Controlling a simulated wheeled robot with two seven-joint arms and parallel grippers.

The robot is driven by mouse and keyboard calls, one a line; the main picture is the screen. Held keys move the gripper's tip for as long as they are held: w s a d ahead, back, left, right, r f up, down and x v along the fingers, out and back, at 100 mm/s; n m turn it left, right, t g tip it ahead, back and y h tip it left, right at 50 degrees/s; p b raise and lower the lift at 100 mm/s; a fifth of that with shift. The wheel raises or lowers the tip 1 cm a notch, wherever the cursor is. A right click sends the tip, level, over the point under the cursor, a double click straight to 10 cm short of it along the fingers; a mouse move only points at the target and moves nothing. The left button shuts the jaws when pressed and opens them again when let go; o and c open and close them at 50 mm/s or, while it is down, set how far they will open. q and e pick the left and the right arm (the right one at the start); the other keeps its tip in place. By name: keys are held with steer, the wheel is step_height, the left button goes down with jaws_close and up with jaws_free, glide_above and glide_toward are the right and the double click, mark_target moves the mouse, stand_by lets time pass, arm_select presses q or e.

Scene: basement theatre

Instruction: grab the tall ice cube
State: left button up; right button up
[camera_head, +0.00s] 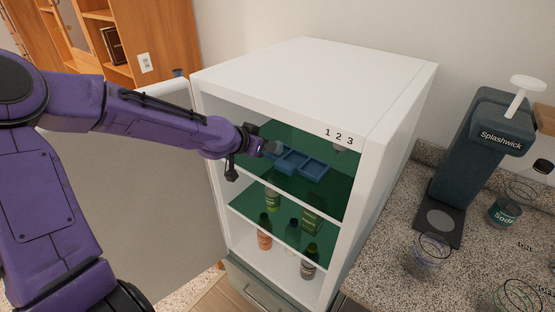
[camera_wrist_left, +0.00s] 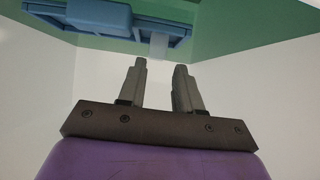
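A blue ice tray (camera_head: 298,162) rests on the green top shelf inside the open white fridge; it also shows at the top of the left wrist view (camera_wrist_left: 60,15). A small pale, see-through block (camera_wrist_left: 158,46), which looks like the tall ice cube, stands at the tray's edge, just beyond my fingertips. My left gripper (camera_wrist_left: 160,68) is open, its two fingers apart with nothing between them. In the head view my left gripper (camera_head: 265,147) reaches through the fridge opening to the tray's left end, partly hiding it. My right gripper is not in view.
The white fridge (camera_head: 320,65) has its door (camera_head: 150,190) swung open at left, beneath my left arm. Several bottles stand on lower shelves, including an orange one (camera_head: 264,240). A dark Splashwick machine (camera_head: 470,150) and glasses stand on the speckled counter (camera_head: 395,250) at right.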

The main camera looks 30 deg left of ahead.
mark_target(276, 155)
arm_select(q)
steer(key=shift+x, duration=1.2)
steer(key=p+x, duration=0.1)
steer(key=x, duration=0.2)
steer(key=shift+s+d+f, duration=0.1)
steer(key=shift+s+d, duration=0.05)
steer(key=shift+w+f, duration=0.25)
steer(key=shift+w, duration=0.05)
steer(key=shift+w+d, duration=0.1)
steer(key=shift+w, duration=0.1)
steer(key=shift+s, duration=0.15)
jaws_close()
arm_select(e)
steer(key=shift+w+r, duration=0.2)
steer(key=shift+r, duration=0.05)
